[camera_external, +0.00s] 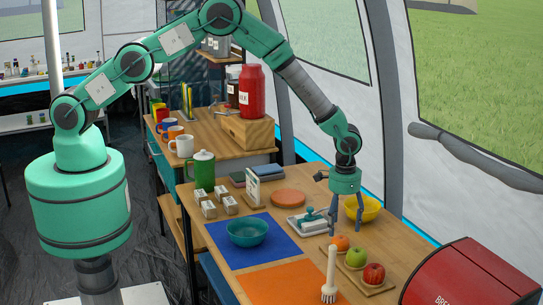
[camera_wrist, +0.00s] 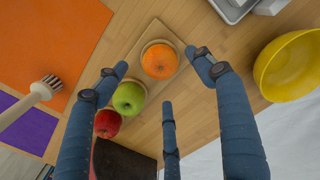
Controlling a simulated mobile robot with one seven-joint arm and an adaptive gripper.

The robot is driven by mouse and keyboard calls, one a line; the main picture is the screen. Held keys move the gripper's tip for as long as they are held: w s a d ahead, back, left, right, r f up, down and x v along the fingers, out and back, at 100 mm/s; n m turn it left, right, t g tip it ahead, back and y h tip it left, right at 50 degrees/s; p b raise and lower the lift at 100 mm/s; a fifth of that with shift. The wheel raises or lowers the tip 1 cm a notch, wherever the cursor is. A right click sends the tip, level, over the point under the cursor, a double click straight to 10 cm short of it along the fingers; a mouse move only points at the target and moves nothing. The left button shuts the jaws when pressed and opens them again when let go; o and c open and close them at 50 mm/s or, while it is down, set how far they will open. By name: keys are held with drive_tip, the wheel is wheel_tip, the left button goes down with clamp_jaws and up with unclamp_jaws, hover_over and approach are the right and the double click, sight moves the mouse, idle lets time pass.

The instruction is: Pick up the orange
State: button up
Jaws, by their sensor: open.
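The orange (camera_external: 341,242) rests in a round recess at one end of a wooden board, in a row with a green apple (camera_external: 356,257) and a red apple (camera_external: 374,273). In the wrist view the orange (camera_wrist: 160,61) lies at the top middle, just beyond the fingertips. My gripper (camera_external: 345,218) is open and empty above the orange's end of the board. In the wrist view its blue fingers (camera_wrist: 162,80) are spread around the near side of the orange, with no visible contact.
A yellow bowl (camera_external: 363,208) stands close behind my gripper. A white tray with a teal-handled tool (camera_external: 310,220) lies to the left. A brush (camera_external: 330,275) stands on the orange mat (camera_external: 285,285). A red box (camera_external: 470,275) stands at the front right.

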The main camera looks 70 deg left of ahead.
sight(341, 238)
drive_tip(key=shift+f, duration=2.6)
drive_tip(key=c, duration=1.3)
drive_tip(key=shift+r, duration=0.15)
drive_tip(key=shift+w+r, duration=0.1)
drive_tip(key=shift+r, duration=0.55)
wheel_tip(341, 238, up, 2)
drive_tip(key=shift+r, duration=0.1)
drive_tip(key=s+a, duration=0.3)
drive_tip(key=s, duration=0.4)
drive_tip(key=s+a+r, duration=0.1)
drive_tip(key=s+a, duration=0.2)
drive_tip(key=s, duration=0.4)
drive_tip(key=shift+s+a+p, duration=0.3)
drive_tip(key=shift+r, duration=0.1)
